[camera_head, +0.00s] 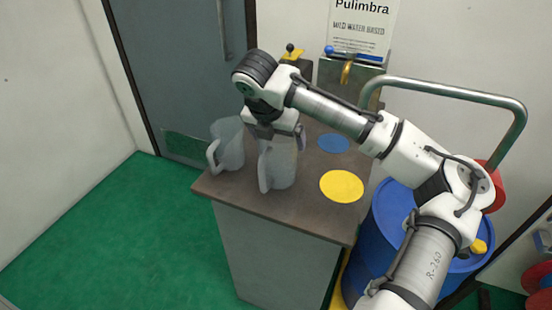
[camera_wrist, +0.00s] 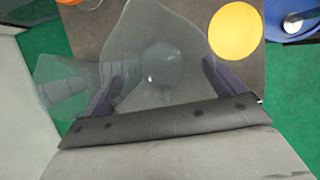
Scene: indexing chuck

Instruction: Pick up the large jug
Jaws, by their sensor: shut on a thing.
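Two clear grey jugs with handles are at the left of the brown counter top. One jug (camera_head: 227,150) stands at the left, free of my gripper. The other jug (camera_head: 279,170) is just right of it, upright, with its handle towards the camera. My gripper (camera_head: 278,139) points down over this right jug and is shut on its upper part. In the wrist view the held jug (camera_wrist: 160,35) fills the space between the fingers of my gripper (camera_wrist: 160,75). I cannot tell which jug is larger, nor whether the held jug's base touches the counter.
A yellow disc (camera_head: 342,186) and a blue disc (camera_head: 333,143) lie flat on the counter (camera_head: 300,205). A brass tap (camera_head: 347,70) is at the back. A blue barrel (camera_head: 385,225) and a bent metal rail (camera_head: 455,90) stand at the right. Green floor (camera_head: 120,235) is clear at left.

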